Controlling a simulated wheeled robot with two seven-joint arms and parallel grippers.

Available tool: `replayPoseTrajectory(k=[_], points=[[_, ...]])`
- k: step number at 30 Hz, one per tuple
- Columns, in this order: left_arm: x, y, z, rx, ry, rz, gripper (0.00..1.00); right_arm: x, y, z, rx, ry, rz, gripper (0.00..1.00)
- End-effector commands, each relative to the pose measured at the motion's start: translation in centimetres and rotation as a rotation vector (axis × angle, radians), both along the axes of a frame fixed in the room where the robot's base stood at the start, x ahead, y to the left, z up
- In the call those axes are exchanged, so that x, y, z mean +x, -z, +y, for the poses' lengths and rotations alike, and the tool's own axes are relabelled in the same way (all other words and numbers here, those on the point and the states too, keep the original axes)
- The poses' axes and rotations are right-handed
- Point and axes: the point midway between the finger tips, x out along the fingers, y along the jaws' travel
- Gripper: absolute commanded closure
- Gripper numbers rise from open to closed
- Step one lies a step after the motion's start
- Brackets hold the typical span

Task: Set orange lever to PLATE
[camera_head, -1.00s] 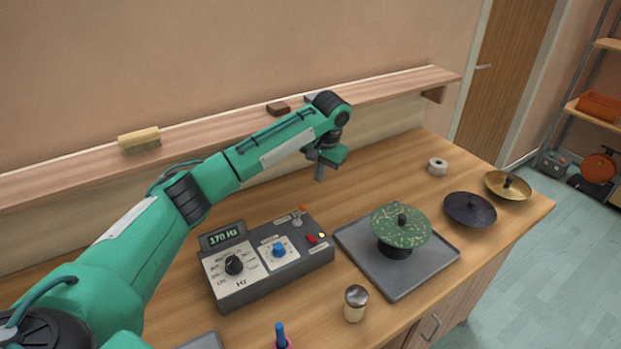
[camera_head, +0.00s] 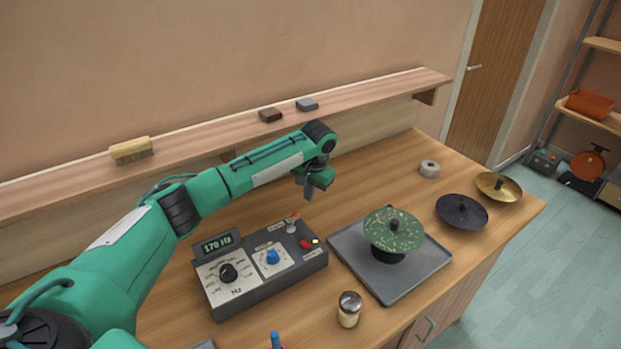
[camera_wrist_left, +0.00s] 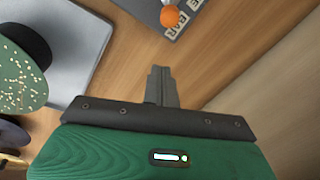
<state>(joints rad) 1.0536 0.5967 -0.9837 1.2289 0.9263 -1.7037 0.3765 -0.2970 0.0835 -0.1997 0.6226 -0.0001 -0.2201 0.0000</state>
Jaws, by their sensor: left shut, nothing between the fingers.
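The orange lever (camera_head: 295,215) stands at the back right of the grey control box (camera_head: 265,291), with an orange tip. In the left wrist view the orange tip (camera_wrist_left: 170,16) is at the top, beside a label partly reading "BAR"; the lever's full setting cannot be read. My left gripper (camera_head: 309,193) is shut and empty, a little above and behind the lever, apart from it. Its shut fingers (camera_wrist_left: 160,86) point toward the lever in the wrist view. My right gripper is not in view.
The box has a "170 Hz" display (camera_head: 217,244), a black knob (camera_head: 228,272), a blue knob (camera_head: 271,257) and a red switch (camera_head: 305,244). A green speckled plate (camera_head: 394,232) stands over a grey tray (camera_head: 345,250) to the right. A shaker (camera_head: 349,309) is in front.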

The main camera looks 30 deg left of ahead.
Motion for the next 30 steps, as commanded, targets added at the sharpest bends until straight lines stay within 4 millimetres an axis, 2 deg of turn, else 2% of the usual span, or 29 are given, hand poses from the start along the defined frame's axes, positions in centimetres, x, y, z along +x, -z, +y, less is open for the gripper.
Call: replayPoseTrajectory(k=[4,6,15,30], points=[[0.0,3.1,0.5,0.001,-0.001,0.004,1.00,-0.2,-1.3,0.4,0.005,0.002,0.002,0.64],[-0.8,2.4,0.6,0.001,0.001,-0.002,1.00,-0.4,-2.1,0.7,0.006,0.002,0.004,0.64],[-3.4,1.9,0.6,0.001,0.001,-0.001,1.00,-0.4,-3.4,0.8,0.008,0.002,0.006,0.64],[-3.6,1.9,0.6,-0.002,0.001,-0.004,1.00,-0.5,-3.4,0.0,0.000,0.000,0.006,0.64]])
